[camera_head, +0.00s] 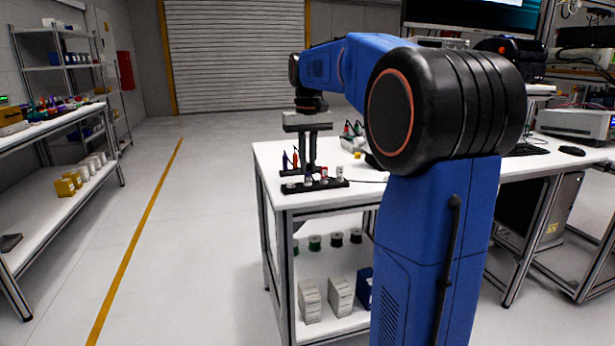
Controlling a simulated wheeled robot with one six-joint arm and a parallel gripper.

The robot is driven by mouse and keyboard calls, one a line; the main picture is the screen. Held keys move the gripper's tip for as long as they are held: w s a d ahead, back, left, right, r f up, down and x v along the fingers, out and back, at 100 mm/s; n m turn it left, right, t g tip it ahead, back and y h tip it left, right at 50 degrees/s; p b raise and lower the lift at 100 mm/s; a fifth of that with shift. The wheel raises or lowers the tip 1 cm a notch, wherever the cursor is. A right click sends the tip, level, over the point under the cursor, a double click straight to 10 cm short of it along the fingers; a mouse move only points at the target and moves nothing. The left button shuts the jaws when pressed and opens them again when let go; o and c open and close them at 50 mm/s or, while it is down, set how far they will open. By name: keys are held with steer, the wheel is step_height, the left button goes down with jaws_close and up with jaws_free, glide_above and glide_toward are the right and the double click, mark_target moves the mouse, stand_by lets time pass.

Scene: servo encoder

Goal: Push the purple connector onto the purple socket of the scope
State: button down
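My gripper (308,172) points straight down over the near left part of the white table (271,152). Its two dark fingers are close together, and their tips are just above or at a black strip (330,185) that carries several small metal-looking fittings. I cannot tell whether anything is between the fingertips. No purple connector or purple socket can be made out at this size, and I cannot tell which device is the scope.
My blue arm covers the table's middle. A yellow piece (357,155) and a small box with coloured parts (352,140) are behind the strip. White boxes (310,300) are on the lower shelf. A shelf bench (60,185) stands left, with open floor between.

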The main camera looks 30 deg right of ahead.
mark_target(308, 167)
steer(key=shift+r, duration=0.2)
stand_by(0.6)
steer(key=shift+r, duration=2.6)
steer(key=shift+a, duration=0.1)
